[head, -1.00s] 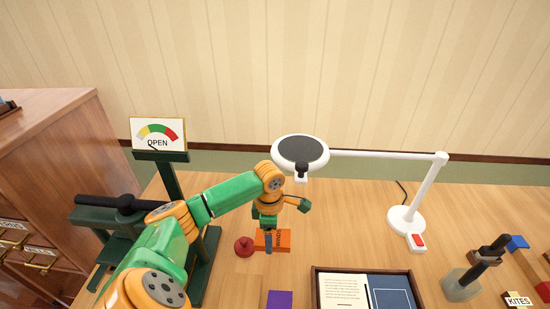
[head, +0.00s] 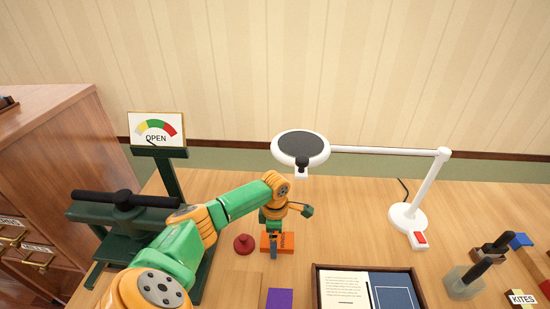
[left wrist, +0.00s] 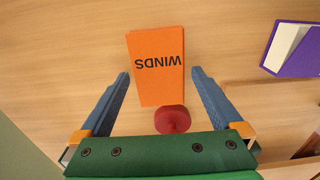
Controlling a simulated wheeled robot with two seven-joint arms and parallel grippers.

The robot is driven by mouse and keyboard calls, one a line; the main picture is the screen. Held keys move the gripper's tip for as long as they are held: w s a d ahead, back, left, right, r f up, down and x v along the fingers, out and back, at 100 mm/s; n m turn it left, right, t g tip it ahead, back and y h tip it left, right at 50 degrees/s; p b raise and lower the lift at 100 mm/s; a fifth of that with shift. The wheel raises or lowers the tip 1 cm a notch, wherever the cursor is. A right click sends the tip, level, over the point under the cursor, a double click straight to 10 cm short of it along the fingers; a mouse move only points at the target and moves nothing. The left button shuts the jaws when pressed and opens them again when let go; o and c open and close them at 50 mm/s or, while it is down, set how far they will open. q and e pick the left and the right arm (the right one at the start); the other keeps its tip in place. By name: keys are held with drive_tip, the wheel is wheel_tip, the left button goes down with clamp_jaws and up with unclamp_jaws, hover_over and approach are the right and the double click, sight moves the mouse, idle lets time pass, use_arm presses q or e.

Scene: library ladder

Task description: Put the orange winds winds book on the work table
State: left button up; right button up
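The orange WINDS book (head: 287,246) lies flat on the wooden work table (head: 335,215). In the left wrist view the book (left wrist: 157,85) lies cover up, its title upside down. My left gripper (head: 274,247) is over the book in the head view and hides part of it. In the left wrist view my left gripper (left wrist: 160,73) is open, one blue finger on each side of the book with gaps between. I cannot tell how far the fingertips are above the table. My right gripper is not in view.
A red knob-shaped object (head: 243,245) stands close left of the book. A purple book (head: 279,300) and a framed display tray (head: 316,290) are in front. A white lamp (head: 405,217) stands right, a dark green press (head: 120,240) left. Bare table lies right of the book.

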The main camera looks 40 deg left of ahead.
use_arm(q)
wheel_tip(320, 180, up, 8)
drive_tip(key=shift+f+p, duration=0.15)
drive_tip(key=shift+p, duration=0.25)
drive_tip(key=shift+f, duration=0.1)
